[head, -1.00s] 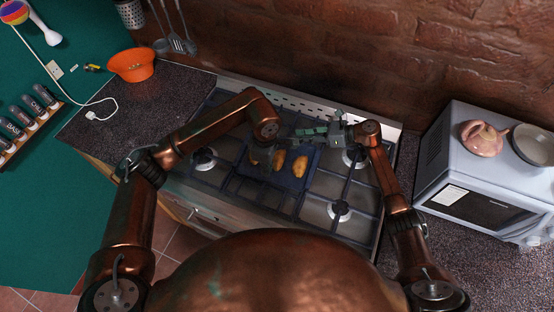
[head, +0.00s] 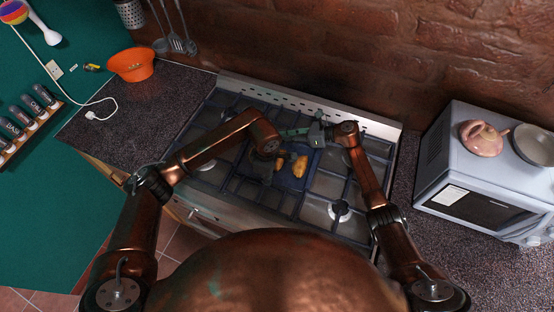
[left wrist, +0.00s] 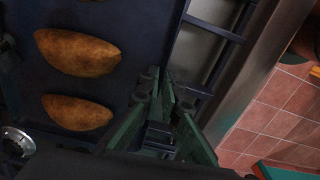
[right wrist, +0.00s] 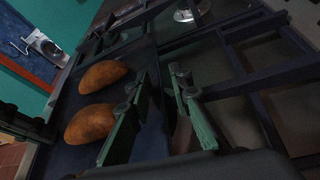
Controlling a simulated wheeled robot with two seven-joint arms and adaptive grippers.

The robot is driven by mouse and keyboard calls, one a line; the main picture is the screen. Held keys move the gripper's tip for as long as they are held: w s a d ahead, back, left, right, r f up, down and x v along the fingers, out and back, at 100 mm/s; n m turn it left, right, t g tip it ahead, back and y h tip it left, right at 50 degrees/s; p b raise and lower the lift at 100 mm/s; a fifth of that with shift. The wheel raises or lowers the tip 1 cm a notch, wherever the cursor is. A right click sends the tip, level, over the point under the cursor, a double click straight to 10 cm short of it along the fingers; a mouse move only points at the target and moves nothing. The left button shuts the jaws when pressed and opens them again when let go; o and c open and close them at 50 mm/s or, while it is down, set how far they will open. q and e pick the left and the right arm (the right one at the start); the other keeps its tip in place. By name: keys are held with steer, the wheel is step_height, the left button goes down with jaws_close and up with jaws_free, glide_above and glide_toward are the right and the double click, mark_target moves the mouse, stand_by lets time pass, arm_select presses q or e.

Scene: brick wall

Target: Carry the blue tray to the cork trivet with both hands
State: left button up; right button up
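The blue tray (head: 299,182) lies on the stove grate with several brown pastries (head: 300,167) on it. In the head view the left arm's end hides that side of the tray. My right gripper (right wrist: 160,78) is at the opposite edge, with its fingers apart and the edge running down towards the gap between them. It also shows in the head view (head: 312,137). I cannot make out the cork trivet in any view.
The stove (head: 225,185) has raised grates and burners around the tray. An orange bowl (head: 131,66) stands on the dark counter (head: 130,115) at left, which is otherwise mostly clear. The brick wall is behind.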

jaws_close()
stand_by(0.6)
